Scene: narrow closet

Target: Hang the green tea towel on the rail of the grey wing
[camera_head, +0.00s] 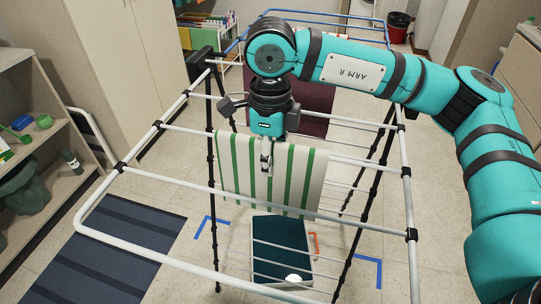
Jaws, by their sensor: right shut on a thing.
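The green tea towel (235,165), white with green stripes, hangs inside the drying rack. Its top edge lies along a light rail (183,129) of the grey wing (145,263), in the middle of the frame. From this view I cannot tell whether it is folded over that rail or only hangs at it. My right gripper (266,158) points down at the towel's upper middle and is shut on it. The fingertips show in front of the cloth. The towel's back side is hidden. My left gripper is not in view.
A dark red cloth (305,108) hangs farther back, near the blue wing (340,14). A teal-topped box (281,245) stands on the floor under the rack. Shelves (62,140) stand at the left, and a dark blue mat (105,250) lies beside the rack.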

